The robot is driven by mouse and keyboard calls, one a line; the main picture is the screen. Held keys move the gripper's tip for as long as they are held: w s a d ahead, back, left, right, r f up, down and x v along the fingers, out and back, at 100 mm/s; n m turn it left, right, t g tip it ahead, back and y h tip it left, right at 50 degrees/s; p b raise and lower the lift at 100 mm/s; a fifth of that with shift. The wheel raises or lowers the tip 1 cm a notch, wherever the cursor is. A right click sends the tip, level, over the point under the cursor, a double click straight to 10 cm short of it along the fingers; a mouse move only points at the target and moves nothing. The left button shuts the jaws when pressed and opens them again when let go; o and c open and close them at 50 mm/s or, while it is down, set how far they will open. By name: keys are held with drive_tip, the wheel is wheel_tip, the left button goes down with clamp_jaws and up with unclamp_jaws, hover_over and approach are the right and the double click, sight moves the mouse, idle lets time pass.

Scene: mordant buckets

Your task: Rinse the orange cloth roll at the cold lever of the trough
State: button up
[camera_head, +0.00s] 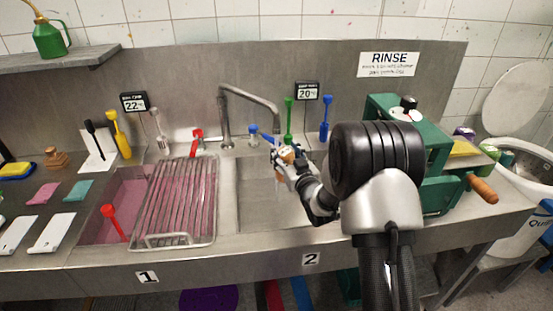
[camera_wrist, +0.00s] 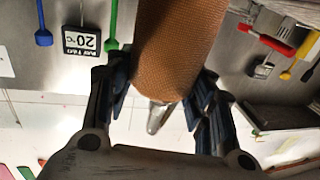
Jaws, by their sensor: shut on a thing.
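The orange cloth roll (camera_wrist: 180,45) fills the upper middle of the wrist view, between the two fingers of my gripper (camera_wrist: 160,100). My gripper (camera_head: 284,160) is shut on it and holds it over the right basin (camera_head: 255,185) of the trough. In the head view only a small orange part of the roll (camera_head: 288,154) shows; the fingers hide the rest. The blue cold lever (camera_head: 266,137) is just behind my gripper; I cannot tell whether they touch. The red lever (camera_head: 198,134) is to the left. The tap spout (camera_head: 252,95) arches over the right basin.
A wire rack (camera_head: 175,200) lies over the left, pink-filled basin (camera_head: 112,205). Green (camera_head: 289,115) and blue (camera_head: 325,118) tools stand at the back by the 20°C sign (camera_head: 307,91). A green wringer (camera_head: 440,195) with an orange handle stands right, partly behind my arm.

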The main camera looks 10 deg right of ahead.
idle(0.3)
drive_tip(key=s+d+r, duration=0.3)
drive_tip(key=s, duration=0.4)
drive_tip(key=shift+d, duration=0.35)
drive_tip(key=shift+s, duration=0.1)
